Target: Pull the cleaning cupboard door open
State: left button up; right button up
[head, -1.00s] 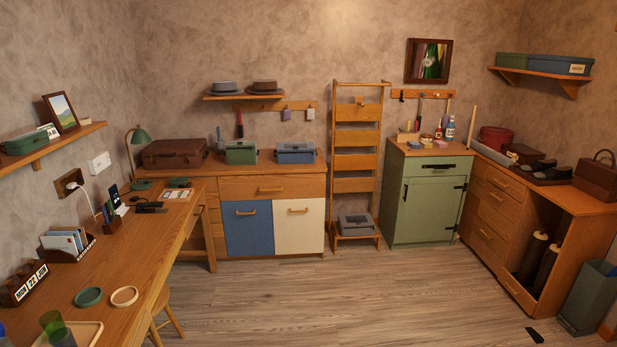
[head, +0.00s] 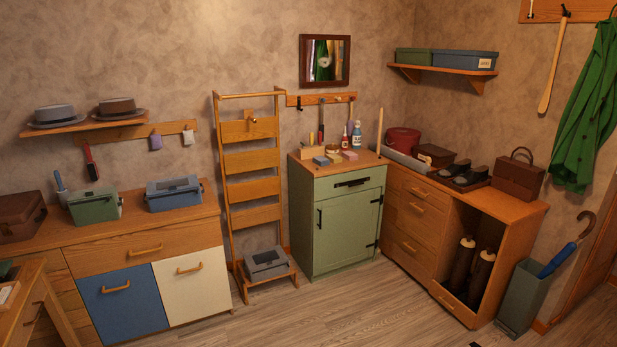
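The cleaning cupboard (head: 338,222) is the green cabinet with a wooden top, right of centre in the head view. Its door (head: 346,232) is shut. A dark vertical handle (head: 319,218) sits at the door's left edge, and dark hinges show at its right edge. A drawer (head: 351,184) with a dark handle is above the door. Small bottles and blocks stand on its top. Neither of my grippers is in view.
A wooden ladder rack (head: 252,180) with a grey box (head: 266,262) on its low shelf stands left of the cupboard. A wooden drawer unit (head: 411,228) adjoins it on the right. The floor (head: 370,310) in front is clear.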

aim_at(344, 226)
jog(key=i+l+z, duration=0.2)
jog(key=i+z, duration=0.15)
jog(key=i, duration=0.7)
jog(key=i+z, duration=0.3)
jog(key=i, duration=0.7)
